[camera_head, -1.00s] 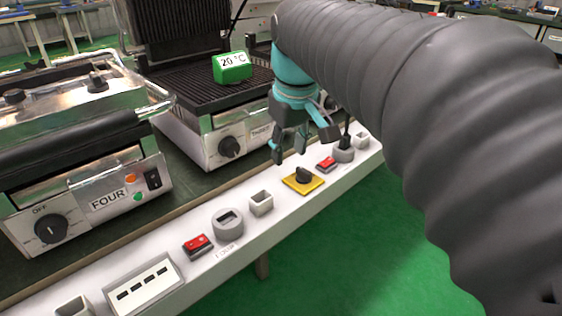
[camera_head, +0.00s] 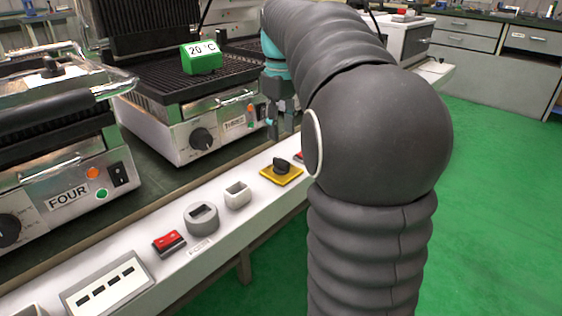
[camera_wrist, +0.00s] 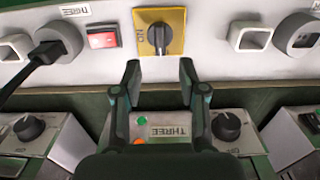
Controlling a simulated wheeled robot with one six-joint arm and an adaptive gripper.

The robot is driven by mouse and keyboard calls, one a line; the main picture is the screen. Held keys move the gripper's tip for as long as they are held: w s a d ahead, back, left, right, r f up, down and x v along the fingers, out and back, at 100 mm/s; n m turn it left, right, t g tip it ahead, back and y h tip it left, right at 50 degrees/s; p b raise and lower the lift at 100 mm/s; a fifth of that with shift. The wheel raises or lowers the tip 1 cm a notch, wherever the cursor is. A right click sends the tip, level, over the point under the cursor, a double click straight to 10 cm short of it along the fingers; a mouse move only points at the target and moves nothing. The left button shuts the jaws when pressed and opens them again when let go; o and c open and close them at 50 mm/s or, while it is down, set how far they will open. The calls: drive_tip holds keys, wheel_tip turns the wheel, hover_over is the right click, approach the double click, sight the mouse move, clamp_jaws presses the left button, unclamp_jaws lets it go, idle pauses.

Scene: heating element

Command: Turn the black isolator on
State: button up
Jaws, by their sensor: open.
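The black isolator (camera_head: 282,166) is a dark rotary knob on a yellow square plate on the white panel. In the wrist view the black knob (camera_wrist: 160,36) sits upright in the middle of the yellow plate (camera_wrist: 174,18), its marker line along the picture's vertical. My gripper (camera_wrist: 160,68) is open and empty, its two fingers on either side of the knob's line and apart from it. In the head view my gripper (camera_head: 283,132) hangs just above and behind the isolator, partly hidden by my arm.
The panel also carries red switches (camera_head: 169,243), a round grey socket (camera_head: 202,217) and a white square socket (camera_head: 237,194). Behind it stand two contact grills (camera_head: 170,90), one bearing a green 20 °C block (camera_head: 202,60). In the wrist view a black plug (camera_wrist: 50,52) sits left of the isolator.

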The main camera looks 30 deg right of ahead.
sight(282, 160)
wheel_tip(282, 160, down, 8)
drive_tip(key=shift+f+b, duration=0.15)
drive_tip(key=shift+b, duration=0.8)
drive_tip(key=shift+c, duration=0.3)
clamp_jaws()
